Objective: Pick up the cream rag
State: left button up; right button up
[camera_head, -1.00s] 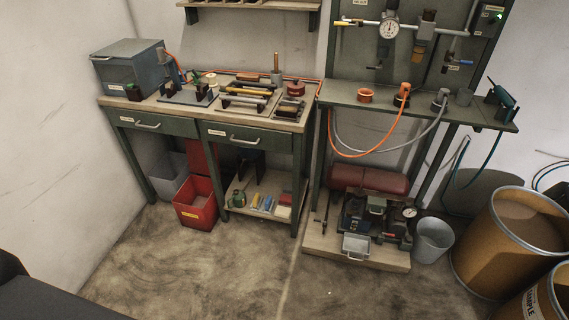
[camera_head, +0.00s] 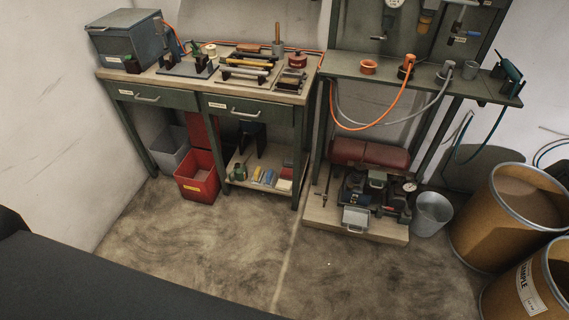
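I cannot make out a cream rag with certainty. A small pale patch (camera_head: 284,184) lies at the right end of the workbench's lower shelf (camera_head: 240,185), beside small yellow and blue items (camera_head: 262,176). It is too small to tell whether it is cloth. The workbench (camera_head: 140,80) stands against the back wall, with tools on its top and two green drawers below. Neither of my grippers is in view.
A red bin (camera_head: 198,178) and a grey bin (camera_head: 168,148) stand under the bench. To the right are a green pipe stand (camera_head: 425,82), a pallet with a compressor (camera_head: 345,225), a grey bucket (camera_head: 433,213) and brown drums (camera_head: 500,225). The floor in front is clear.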

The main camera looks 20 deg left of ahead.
aim_at(283, 185)
jog(key=i+j+z, duration=0.35)
jog(key=i+j, duration=0.25)
jog(key=i+j+z, duration=0.35)
jog(key=i+j, duration=0.15)
jog(key=j, duration=0.2)
jog(key=i+j+z, duration=0.2)
jog(key=j, duration=0.25)
jog(key=i+j+z, duration=0.15)
jog(key=j, duration=0.25)
jog(key=i, duration=0.05)
